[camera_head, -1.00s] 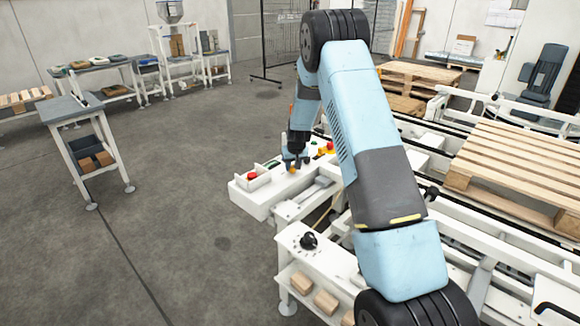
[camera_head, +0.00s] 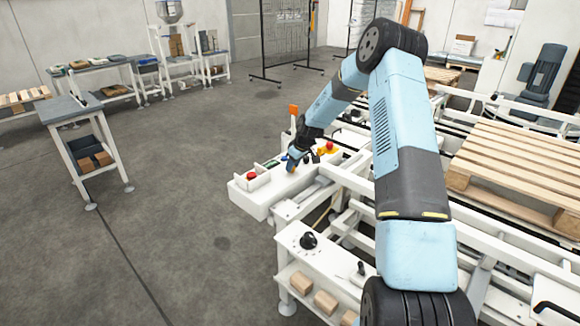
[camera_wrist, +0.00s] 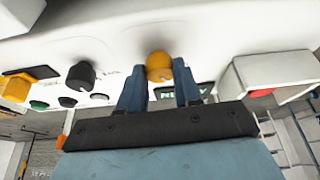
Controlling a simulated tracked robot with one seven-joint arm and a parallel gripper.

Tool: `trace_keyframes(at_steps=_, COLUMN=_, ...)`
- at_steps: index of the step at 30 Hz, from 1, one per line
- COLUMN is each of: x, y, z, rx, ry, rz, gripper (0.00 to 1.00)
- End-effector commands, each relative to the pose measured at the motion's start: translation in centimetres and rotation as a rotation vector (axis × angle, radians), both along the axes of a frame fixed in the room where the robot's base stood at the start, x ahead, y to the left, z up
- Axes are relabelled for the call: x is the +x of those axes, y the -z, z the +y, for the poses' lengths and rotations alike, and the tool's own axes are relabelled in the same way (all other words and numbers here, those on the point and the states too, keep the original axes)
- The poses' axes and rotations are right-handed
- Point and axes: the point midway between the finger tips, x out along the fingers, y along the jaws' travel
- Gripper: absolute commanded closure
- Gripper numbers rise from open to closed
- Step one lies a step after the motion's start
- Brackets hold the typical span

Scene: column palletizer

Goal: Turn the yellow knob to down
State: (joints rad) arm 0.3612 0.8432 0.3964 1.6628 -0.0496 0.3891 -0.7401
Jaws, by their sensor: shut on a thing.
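The yellow knob (camera_wrist: 159,66) is round and sits on the white control panel (camera_wrist: 215,28), near the middle of the wrist view. In the head view it is a small orange-yellow spot (camera_head: 291,170) under my gripper (camera_head: 293,160). My gripper's two blue fingers (camera_wrist: 159,70) stand on either side of the knob in the wrist view, shut on it. No pointer mark shows on the knob, so I cannot tell which way it is turned.
A black knob (camera_wrist: 81,75) and several buttons sit left of the yellow knob in the wrist view. A small display (camera_wrist: 188,92) is partly hidden behind a finger. A red button (camera_head: 252,176) stands in a white guard. Conveyor frames and a wooden pallet (camera_head: 520,165) lie to the right.

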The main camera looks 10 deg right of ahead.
Motion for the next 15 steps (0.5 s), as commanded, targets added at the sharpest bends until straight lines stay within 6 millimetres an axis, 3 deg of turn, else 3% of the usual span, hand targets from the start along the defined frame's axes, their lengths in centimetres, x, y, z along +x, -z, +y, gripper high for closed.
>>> trace_keyframes(at_steps=15, x=0.05, y=0.00, z=0.28, rx=0.003, ry=-0.176, rz=0.001, gripper=0.97)
